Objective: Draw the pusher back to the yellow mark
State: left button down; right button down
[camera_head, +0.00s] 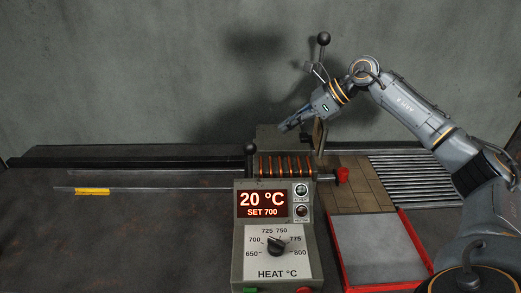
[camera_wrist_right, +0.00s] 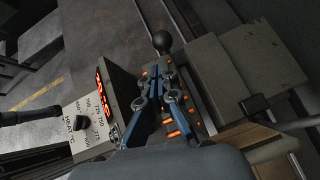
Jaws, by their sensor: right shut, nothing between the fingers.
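The pusher's upright black ball handle (camera_head: 250,148) stands at the left end of the heater coil (camera_head: 285,166). The yellow mark (camera_head: 92,191) lies on the rail far to the left of it. My right gripper (camera_head: 284,128) is shut and empty, above the coil and up to the right of the handle, apart from it. In the right wrist view the shut fingertips (camera_wrist_right: 166,68) point toward the ball handle (camera_wrist_right: 162,40), and the glowing coil (camera_wrist_right: 171,128) shows beneath them. A yellow line (camera_wrist_right: 35,95) shows at the left there. My left gripper is not in view.
The heat control box (camera_head: 276,245) reads 20 °C, set 700, and stands in front of the coil. A red-rimmed tray (camera_head: 344,262), a red knob (camera_head: 342,175) and rollers (camera_head: 415,180) are at right. The left bench is mostly clear.

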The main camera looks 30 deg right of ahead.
jog(key=p+x, duration=0.1)
jog(key=x, duration=0.4)
jog(key=p+x, duration=0.1)
jog(key=x, duration=0.1)
jog(key=shift+d+f+p, duration=0.2)
jog(key=shift+f+p, duration=0.15)
jog(key=shift+f, duration=0.25)
jog(key=shift+w+a+f, duration=0.3)
jog(key=shift+w+f, duration=0.05)
jog(key=shift+f, duration=0.15)
